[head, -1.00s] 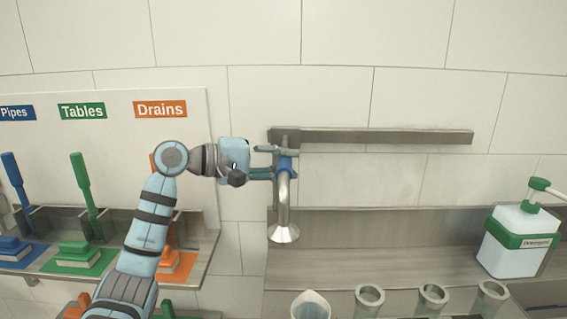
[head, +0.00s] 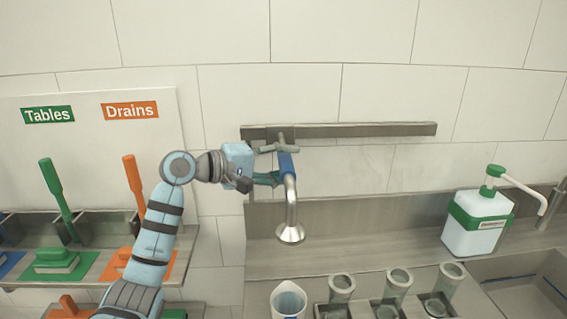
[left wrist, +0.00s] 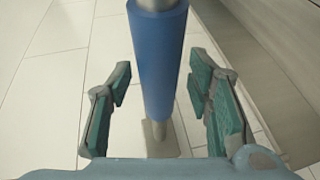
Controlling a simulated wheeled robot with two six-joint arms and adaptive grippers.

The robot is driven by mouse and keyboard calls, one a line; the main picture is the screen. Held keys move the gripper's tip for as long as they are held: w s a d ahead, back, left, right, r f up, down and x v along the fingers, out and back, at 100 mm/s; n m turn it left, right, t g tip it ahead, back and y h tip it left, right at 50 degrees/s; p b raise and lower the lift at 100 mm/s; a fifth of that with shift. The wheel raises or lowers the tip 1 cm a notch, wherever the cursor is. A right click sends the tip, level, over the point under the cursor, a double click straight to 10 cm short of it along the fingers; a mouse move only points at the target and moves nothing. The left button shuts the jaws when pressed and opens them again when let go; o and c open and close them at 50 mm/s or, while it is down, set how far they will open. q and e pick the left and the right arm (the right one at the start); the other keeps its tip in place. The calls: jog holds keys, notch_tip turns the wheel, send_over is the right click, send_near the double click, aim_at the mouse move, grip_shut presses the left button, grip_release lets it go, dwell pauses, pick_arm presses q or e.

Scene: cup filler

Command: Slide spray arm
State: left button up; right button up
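The spray arm (head: 291,209) is a bent metal pipe with a blue sleeve and a flared nozzle pointing down. It hangs from the wall rail (head: 350,130), a little right of the rail's left end. My left gripper (head: 276,164) reaches it from the left at the height of the blue sleeve. In the left wrist view the blue sleeve (left wrist: 155,60) stands between the two green-padded fingers, with a gap on each side, so the gripper (left wrist: 160,90) is open around it. My right gripper is not in view.
A green-and-white dispenser (head: 476,225) stands at right. At left are a green brush (head: 57,200) and an orange brush (head: 135,185). The rail is clear to the right.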

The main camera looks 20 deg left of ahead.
pick_arm(q)
jog(key=v, duration=1.2)
jog(key=shift+w, duration=0.1)
